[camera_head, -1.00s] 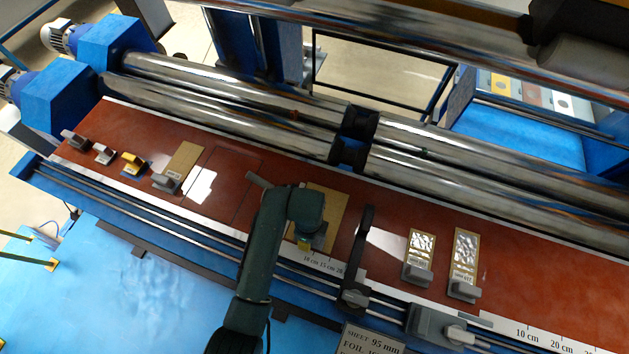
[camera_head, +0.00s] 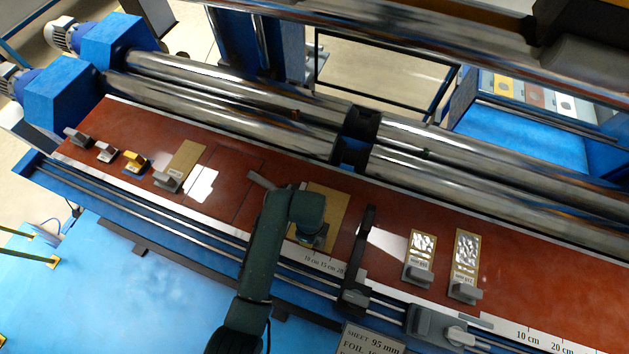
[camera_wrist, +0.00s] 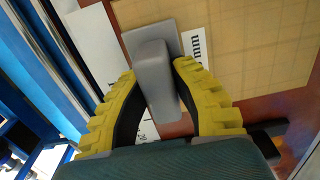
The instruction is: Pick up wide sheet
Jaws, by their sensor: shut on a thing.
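The wide sheet is a tan rectangular plate (camera_head: 335,203) on the red-brown table, partly hidden behind my arm in the head view. In the wrist view the sheet (camera_wrist: 240,55) shows a faint grid and fills the upper right. A grey block-shaped handle (camera_wrist: 155,75) stands at the sheet's edge, on a flat grey base. My gripper (camera_wrist: 157,78) has its yellow ribbed fingers on both sides of this handle and is shut on it. In the head view my gripper (camera_head: 312,240) is at the sheet's near end, its fingers mostly hidden.
A dark upright bar (camera_head: 362,250) stands just right of the sheet. Two narrower sheets with grey handles (camera_head: 420,255) (camera_head: 464,262) lie farther right. A tan sheet (camera_head: 185,160) and several small handled pieces lie left. Steel rollers (camera_head: 230,110) run behind. A printed scale lies along the near edge.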

